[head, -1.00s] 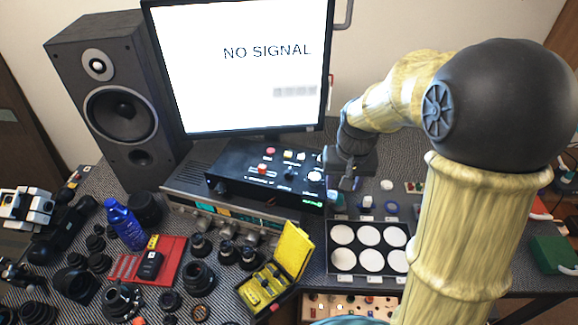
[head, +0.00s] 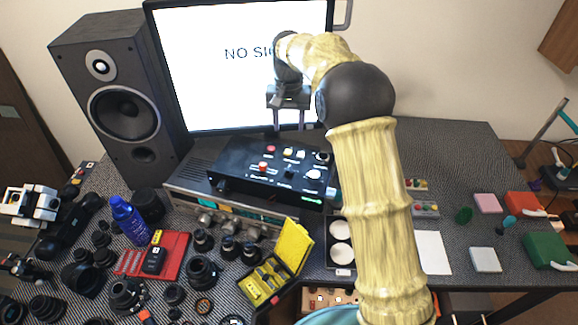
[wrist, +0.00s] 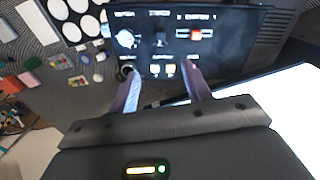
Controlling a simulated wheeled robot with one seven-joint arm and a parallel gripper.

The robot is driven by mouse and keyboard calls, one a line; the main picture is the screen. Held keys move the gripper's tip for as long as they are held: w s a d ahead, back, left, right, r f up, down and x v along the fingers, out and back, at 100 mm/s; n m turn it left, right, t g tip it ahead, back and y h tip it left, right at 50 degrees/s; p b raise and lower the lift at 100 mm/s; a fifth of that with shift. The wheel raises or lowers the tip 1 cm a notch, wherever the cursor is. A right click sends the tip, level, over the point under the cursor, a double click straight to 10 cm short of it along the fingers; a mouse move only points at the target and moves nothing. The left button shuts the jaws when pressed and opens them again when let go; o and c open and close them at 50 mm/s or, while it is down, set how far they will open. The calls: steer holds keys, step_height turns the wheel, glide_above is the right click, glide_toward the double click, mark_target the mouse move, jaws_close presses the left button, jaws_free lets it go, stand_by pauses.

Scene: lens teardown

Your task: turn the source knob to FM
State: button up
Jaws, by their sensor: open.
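My gripper (head: 289,124) is open and empty, with its two fingers apart and pointing down. It is in front of the monitor's lower edge, above the back of a black control box (head: 232,166). The box top carries a white round knob (head: 313,174), which also shows in the wrist view (wrist: 125,38), plus coloured buttons and a lever. Silver knobs (head: 205,220) line the receiver under the box. The labels are too small to read, so I cannot tell which knob is marked source.
The monitor (head: 215,75) stands right behind my gripper. A black speaker (head: 120,100) is at left. A yellow case (head: 292,248), a blue bottle (head: 127,218) and several lens parts crowd the front. A tray of white discs (head: 341,272) lies right of the receiver.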

mark_target(289, 168)
steer(key=shift+f, duration=0.1)
step_height(289, 168, down, 17)
steer(key=p, duration=0.3)
steer(key=shift+f+p, duration=0.1)
steer(key=shift+p, duration=0.25)
steer(key=c, duration=1)
